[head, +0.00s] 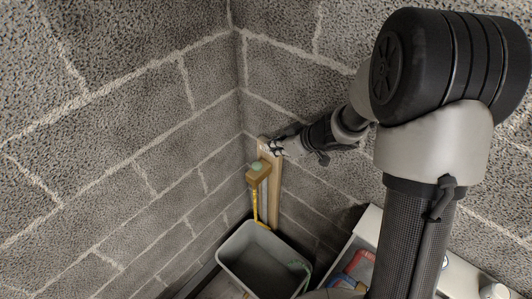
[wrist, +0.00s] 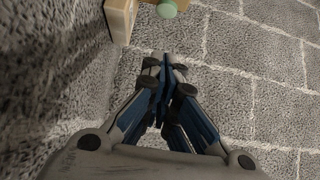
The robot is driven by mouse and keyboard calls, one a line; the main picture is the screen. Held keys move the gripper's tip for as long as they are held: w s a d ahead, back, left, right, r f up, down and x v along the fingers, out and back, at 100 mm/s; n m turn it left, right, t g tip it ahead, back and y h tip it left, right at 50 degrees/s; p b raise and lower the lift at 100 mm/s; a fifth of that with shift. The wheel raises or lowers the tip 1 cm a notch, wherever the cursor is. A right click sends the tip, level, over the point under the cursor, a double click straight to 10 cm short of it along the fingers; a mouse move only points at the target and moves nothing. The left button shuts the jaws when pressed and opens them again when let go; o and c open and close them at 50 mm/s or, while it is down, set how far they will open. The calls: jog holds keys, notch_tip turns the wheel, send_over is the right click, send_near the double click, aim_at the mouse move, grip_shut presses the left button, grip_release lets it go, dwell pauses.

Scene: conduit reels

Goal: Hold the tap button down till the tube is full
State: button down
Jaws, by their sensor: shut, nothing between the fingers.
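The tap is a tan block (head: 261,178) on a pale wooden post (head: 275,195) in the wall corner. Its round pale green button (head: 256,166) faces up, and the button also shows at the top edge of the wrist view (wrist: 167,9). A thin yellow upright strip (head: 255,205), perhaps the tube, hangs below the block; its fill level cannot be told. My gripper (head: 272,149) is near the post's top, just above and right of the button in the head view. In the wrist view my gripper (wrist: 166,62) is shut and empty, its tips apart from the button.
A grey open bin (head: 232,272) stands below the tap, with a green item (head: 300,268) at its right side. A white-edged container (head: 368,228) with red and blue items stands to the right. Grey block walls (head: 150,130) close in on both sides of the corner.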

jog(key=b, duration=0.3)
send_over(256, 165)
jog(key=s+d, duration=0.1)
notch_tip(256, 165, down, 6)
jog(key=shift+s+d+f, duration=0.1)
jog(key=shift+d+f, duration=0.05)
jog(key=shift+f, duration=0.1)
jog(key=f, duration=0.1)
jog(key=b, duration=0.1)
jog(key=f+b, duration=0.1)
jog(key=shift+w+a+f, duration=0.2)
jog(key=shift+w+f, duration=0.05)
jog(key=shift+f, duration=0.1)
jog(key=shift+f+b, duration=0.35)
jog(key=shift+f, duration=0.4)
jog(key=shift+d+f, duration=0.1)
jog(key=shift+f, duration=0.9)
jog(key=shift+s+f, duration=0.1)
jog(key=shift+s, duration=0.05)
